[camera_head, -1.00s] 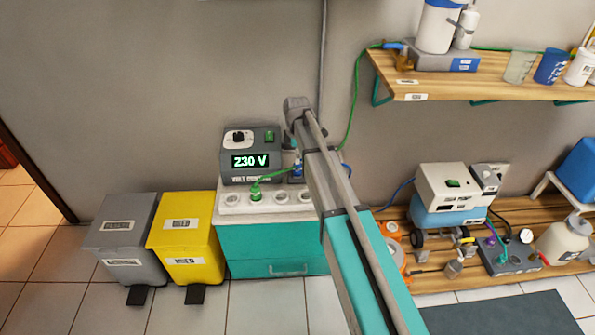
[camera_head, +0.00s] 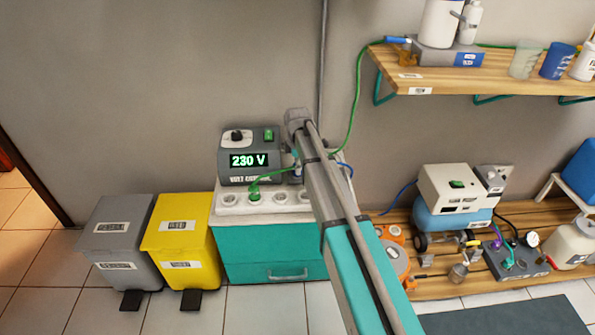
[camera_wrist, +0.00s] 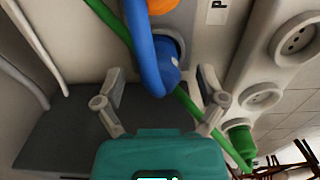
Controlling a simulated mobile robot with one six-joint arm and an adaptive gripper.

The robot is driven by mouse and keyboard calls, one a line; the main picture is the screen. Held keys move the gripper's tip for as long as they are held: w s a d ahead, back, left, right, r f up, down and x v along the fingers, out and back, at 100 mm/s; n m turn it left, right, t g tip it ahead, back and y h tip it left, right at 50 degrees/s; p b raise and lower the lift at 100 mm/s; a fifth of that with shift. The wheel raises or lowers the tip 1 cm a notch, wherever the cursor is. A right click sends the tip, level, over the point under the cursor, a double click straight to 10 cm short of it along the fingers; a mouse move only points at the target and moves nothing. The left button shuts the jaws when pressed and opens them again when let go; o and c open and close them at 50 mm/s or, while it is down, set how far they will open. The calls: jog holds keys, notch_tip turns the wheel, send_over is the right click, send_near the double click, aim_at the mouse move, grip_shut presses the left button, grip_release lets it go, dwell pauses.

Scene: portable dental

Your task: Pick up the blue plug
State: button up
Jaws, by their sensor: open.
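In the wrist view, the blue plug (camera_wrist: 171,74) with its thick blue cable (camera_wrist: 146,45) shows between the two fingers of my gripper (camera_wrist: 161,88). The fingers are spread wide, with a visible gap on each side of the plug. I cannot tell how far beyond the fingertips the plug is. In the head view, my arm hides most of the gripper and the plug, in front of the right end of the white socket strip (camera_head: 240,209).
A green plug (camera_wrist: 240,142) sits in a socket, and its green cable (camera_wrist: 186,100) crosses close behind the blue plug. An orange part (camera_wrist: 163,4) is at the top. The voltage unit (camera_head: 249,172) reads 230 V. Grey (camera_head: 113,240) and yellow (camera_head: 178,240) bins stand left.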

dwell(0.3)
grip_shut()
dwell(0.3)
jog(key=shift+r, duration=0.2)
notch_tip(320, 180, up, 3)
jog(key=p, duration=0.3)
jog(key=s+d+r+p, duration=0.2)
jog(key=s+r+p, duration=0.7)
jog(key=s, duration=0.5)
jog(key=shift+r+p, duration=0.35)
jog(key=shift+p, duration=0.15)
jog(key=shift+w+f+b, duration=0.3)
jog(key=shift+f+b, duration=0.45)
jog(key=shift+w+f+b, duration=0.3)
jog(key=shift+f+b, duration=0.4)
